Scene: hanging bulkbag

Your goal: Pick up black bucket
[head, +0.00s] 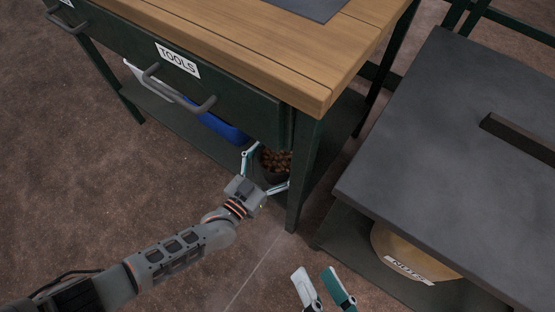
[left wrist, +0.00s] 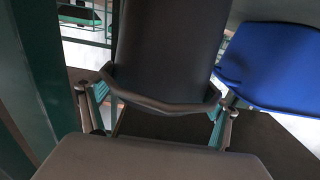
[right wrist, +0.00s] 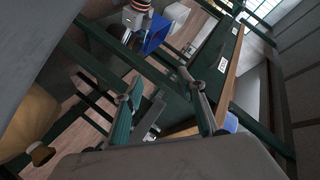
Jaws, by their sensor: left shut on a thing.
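The black bucket (head: 274,177) stands on the lower shelf of the workbench, under the drawer, and holds brown round things. The bench edge and leg partly hide it in the head view. My left gripper (head: 267,170) reaches under the drawer with one finger on each side of the bucket. In the left wrist view the dark bucket (left wrist: 170,55) fills the space between the fingers of the left gripper (left wrist: 160,105), which is shut on it near its rim. My right gripper (head: 318,273) is open and empty, and its parted fingers also show in the right wrist view (right wrist: 165,95).
A blue bin (head: 222,128) sits beside the bucket on the lower shelf (head: 180,118). The bench's green leg (head: 301,180) stands close to the bucket. A dark-topped table (head: 450,150) stands at right, with a tan container labelled NUTS (head: 400,250) below. Brown floor is open in front.

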